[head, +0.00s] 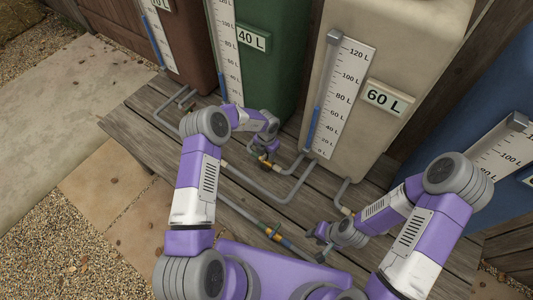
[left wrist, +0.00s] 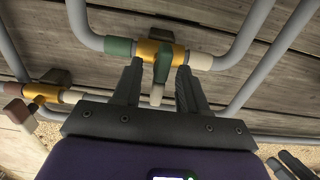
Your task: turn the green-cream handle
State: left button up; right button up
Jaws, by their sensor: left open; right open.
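The green-cream handle (left wrist: 160,75) shows in the left wrist view, a green lever with a cream tip on a brass valve (left wrist: 150,52). The valve joins a green collar on the left and a cream collar on the right. My left gripper (left wrist: 160,72) is open, with one finger on each side of the handle; I cannot tell whether either touches it. In the head view my left gripper (head: 263,156) is over this valve on the pipes, and the handle is mostly hidden. My right gripper (head: 317,243) is open and empty, low over the deck at the right.
Another valve (head: 274,232) sits near my right gripper. Green (head: 275,60) and cream (head: 420,40) tanks stand behind. Grey pipes (head: 265,190) run over the wooden deck (head: 150,130).

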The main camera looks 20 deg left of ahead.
pick_arm(q)
jog(key=shift+c, duration=0.3)
grip_shut()
jog(key=shift+n, duration=0.3)
jog(key=n+p, duration=0.1)
jog(key=n, duration=0.1)
jog(key=shift+n+p, duration=0.3)
jog(key=shift+n, duration=0.1)
jog(key=n+p, duration=0.1)
jog(key=n, duration=0.3)
jog(key=n+p, duration=0.1)
jog(key=n, duration=0.4)
jog(key=shift+n+p, duration=0.55)
jog(key=shift+n, duration=1.75)
